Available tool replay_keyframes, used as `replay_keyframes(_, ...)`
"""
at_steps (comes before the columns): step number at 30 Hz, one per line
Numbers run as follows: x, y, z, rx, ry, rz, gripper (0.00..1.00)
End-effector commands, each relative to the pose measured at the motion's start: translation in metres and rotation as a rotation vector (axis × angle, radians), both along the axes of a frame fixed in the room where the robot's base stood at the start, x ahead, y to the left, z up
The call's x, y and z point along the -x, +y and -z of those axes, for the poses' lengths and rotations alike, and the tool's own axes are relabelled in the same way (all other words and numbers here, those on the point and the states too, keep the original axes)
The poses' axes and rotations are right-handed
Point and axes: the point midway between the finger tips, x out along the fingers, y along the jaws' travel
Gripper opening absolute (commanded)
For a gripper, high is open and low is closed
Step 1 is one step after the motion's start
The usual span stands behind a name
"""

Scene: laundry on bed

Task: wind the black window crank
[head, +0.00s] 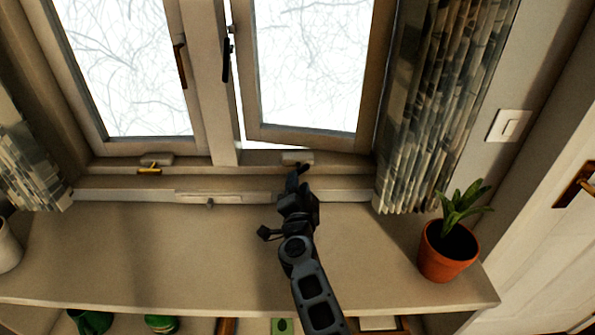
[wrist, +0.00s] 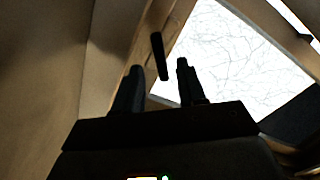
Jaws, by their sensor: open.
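The black window crank (wrist: 159,57) shows in the wrist view as a short dark bar, just beyond and between my two fingertips. My gripper (wrist: 160,76) is open, one finger on each side of the bar's line, and I see no contact. In the head view my gripper (head: 297,175) reaches up to the sill under the right window sash (head: 310,134), just below a pale crank housing (head: 297,157). There the dark crank cannot be told apart from my dark fingers. The right sash stands ajar from its frame.
A brass-coloured crank (head: 149,171) sits under the left window. A black latch handle (head: 226,60) is on the central frame. A potted plant (head: 447,250) stands at the counter's right end, below a curtain (head: 436,110). The counter (head: 150,245) is mostly clear.

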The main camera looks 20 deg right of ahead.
Motion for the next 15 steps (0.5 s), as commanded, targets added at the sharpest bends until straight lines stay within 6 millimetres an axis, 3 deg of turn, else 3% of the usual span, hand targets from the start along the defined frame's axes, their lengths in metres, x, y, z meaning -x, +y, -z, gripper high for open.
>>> replay_keyframes(15, -0.047, -0.016, 0.001, 0.0, 0.001, 0.001, 0.4)
